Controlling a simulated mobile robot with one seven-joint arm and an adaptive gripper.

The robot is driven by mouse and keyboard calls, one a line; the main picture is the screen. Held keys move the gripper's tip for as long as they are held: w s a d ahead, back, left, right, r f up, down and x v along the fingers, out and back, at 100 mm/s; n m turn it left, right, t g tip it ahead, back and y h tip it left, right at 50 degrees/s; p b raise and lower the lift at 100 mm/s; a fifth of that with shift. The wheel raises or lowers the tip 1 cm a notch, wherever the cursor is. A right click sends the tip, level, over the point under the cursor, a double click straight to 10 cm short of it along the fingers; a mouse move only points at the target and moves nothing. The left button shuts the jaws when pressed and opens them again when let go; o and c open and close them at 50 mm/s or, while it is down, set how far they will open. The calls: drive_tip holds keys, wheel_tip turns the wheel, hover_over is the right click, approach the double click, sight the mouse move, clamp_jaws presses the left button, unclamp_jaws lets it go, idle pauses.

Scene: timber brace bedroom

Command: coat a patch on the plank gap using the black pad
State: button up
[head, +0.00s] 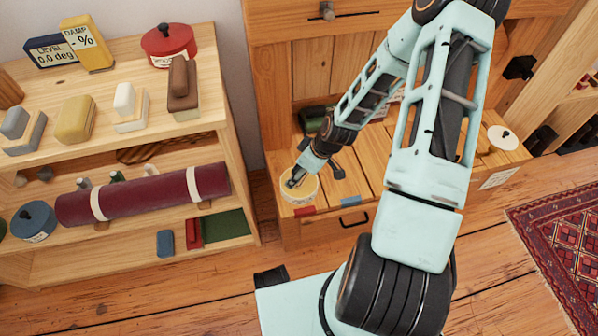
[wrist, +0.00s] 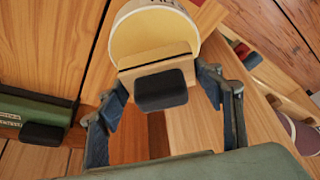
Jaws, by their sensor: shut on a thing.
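My gripper (head: 298,177) reaches down over a round cream tub (head: 299,196) at the left front of the wooden bench. In the wrist view my gripper (wrist: 164,90) is shut on a tan block with a black part (wrist: 160,91), which I take as the black pad. The block overlaps the cream inside of the tub (wrist: 150,34); I cannot tell whether it touches the contents. Planks (head: 345,182) with dark seams lie right of the tub. Which seam is the plank gap is unclear, and my arm hides part of the bench top.
A green object (head: 313,118) stands behind the tub. A shelf at left holds a red tin (head: 169,44), several handled blocks and a maroon roll (head: 145,193). A white-topped tub (head: 502,138) stands right.

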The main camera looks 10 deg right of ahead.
drive_tip(key=shift+r+p, duration=1.5)
drive_tip(key=shift+r, duration=0.9)
drive_tip(key=w+d+r+m+t+h, duration=0.1)
drive_tip(key=w+r+m, duration=0.1)
drive_tip(key=r, duration=0.5)
drive_tip(key=w+d+r+m, duration=0.1)
drive_tip(key=r+m, duration=0.1)
drive_tip(key=r, duration=0.6)
wheel_tip(320, 180, up, 14)
drive_tip(key=m+h, duration=0.2)
drive_tip(key=m, duration=0.3)
hover_over(296, 165)
wheel_tip(296, 165, up, 25)
drive_tip(key=w+p, duration=0.2)
drive_tip(key=p, duration=2.7)
drive_tip(key=shift+w+d+t, duration=0.15)
drive_tip(key=shift+d+t, duration=0.15)
drive_tip(key=shift+d, duration=0.05)
